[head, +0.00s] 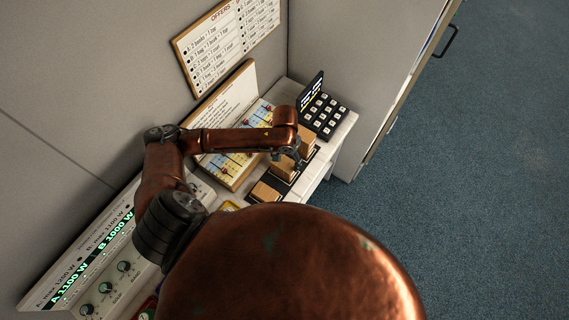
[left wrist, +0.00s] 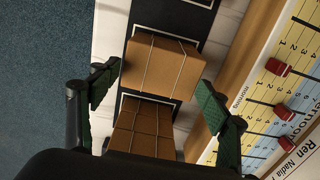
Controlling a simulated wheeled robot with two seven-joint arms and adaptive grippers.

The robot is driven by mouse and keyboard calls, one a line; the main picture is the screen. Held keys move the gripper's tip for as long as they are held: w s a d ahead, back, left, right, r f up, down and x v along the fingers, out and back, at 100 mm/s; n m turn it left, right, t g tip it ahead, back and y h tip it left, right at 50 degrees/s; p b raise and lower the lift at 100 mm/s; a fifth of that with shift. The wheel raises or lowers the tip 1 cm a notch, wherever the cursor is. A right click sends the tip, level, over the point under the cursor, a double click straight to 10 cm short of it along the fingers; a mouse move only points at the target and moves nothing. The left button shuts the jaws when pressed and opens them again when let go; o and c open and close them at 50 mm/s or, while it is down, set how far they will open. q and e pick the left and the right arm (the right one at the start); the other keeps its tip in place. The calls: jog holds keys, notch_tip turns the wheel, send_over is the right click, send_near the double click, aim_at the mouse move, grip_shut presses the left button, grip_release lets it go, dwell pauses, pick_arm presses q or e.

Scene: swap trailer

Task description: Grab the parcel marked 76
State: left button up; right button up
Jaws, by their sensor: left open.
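My left gripper (left wrist: 155,88) is open, its green-padded fingers on either side of a brown parcel (left wrist: 162,65) tied with string, in the left wrist view. A gap shows between each finger and the parcel. A second tied parcel (left wrist: 140,128) lies nearer the wrist, partly hidden by my gripper. In the head view, my left gripper (head: 299,162) is above the row of brown parcels; one parcel (head: 264,192) sits at the near end and another (head: 307,138) at the far end. No number can be read on any parcel. My right gripper is not in view.
A dark keypad (head: 324,115) with a display stands at the counter's far end. A slider board (head: 232,165) stands along the wall side. A control panel (head: 100,265) with dials is at lower left. Blue floor (head: 480,170) is open at right.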

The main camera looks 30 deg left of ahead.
aim_at(284, 163)
pick_arm(q)
jog(key=o, duration=0.4)
jog(key=f, duration=0.3)
jog(key=shift+s+a+f, duration=0.1)
jog(key=shift+s+f, duration=0.1)
jog(key=c, duration=1.3)
